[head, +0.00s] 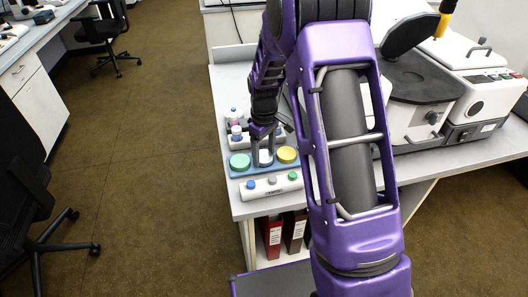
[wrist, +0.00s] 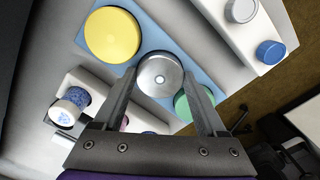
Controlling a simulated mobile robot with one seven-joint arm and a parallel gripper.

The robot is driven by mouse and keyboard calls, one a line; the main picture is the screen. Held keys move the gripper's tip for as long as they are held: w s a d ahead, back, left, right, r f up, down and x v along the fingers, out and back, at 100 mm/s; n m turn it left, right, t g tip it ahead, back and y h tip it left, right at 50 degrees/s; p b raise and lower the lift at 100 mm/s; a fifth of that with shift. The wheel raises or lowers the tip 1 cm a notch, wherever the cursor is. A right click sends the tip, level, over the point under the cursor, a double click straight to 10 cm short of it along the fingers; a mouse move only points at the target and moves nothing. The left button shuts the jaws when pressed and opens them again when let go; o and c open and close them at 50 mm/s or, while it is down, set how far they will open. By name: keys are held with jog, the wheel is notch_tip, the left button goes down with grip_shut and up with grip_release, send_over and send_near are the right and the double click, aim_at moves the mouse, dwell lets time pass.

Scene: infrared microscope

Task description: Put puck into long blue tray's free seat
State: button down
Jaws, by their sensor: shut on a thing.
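My gripper (head: 264,158) is shut on a round silver-grey puck (wrist: 159,75), with one finger on each side of it; the gripper also shows in the wrist view (wrist: 161,82). The puck is at the middle of the long blue tray (wrist: 152,38), between a yellow disc (wrist: 112,34) and a green disc (wrist: 182,106). In the head view the blue tray (head: 265,172) lies near the bench's front edge, green disc left, yellow disc right. The right finger partly covers the green disc in the wrist view. I cannot tell whether the puck touches the tray.
A white rack (head: 270,188) with blue, grey and green caps lies just in front of the tray. Another rack with vials (head: 236,131) stands behind it. A large white-and-grey instrument (head: 425,95) fills the bench on the right. The bench edge is close on the left.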

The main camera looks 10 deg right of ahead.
jog(key=shift+f, duration=0.15)
dwell(0.7)
grip_release()
jog(key=shift+r+p, duration=2.35)
jog(key=shift+r, duration=1.15)
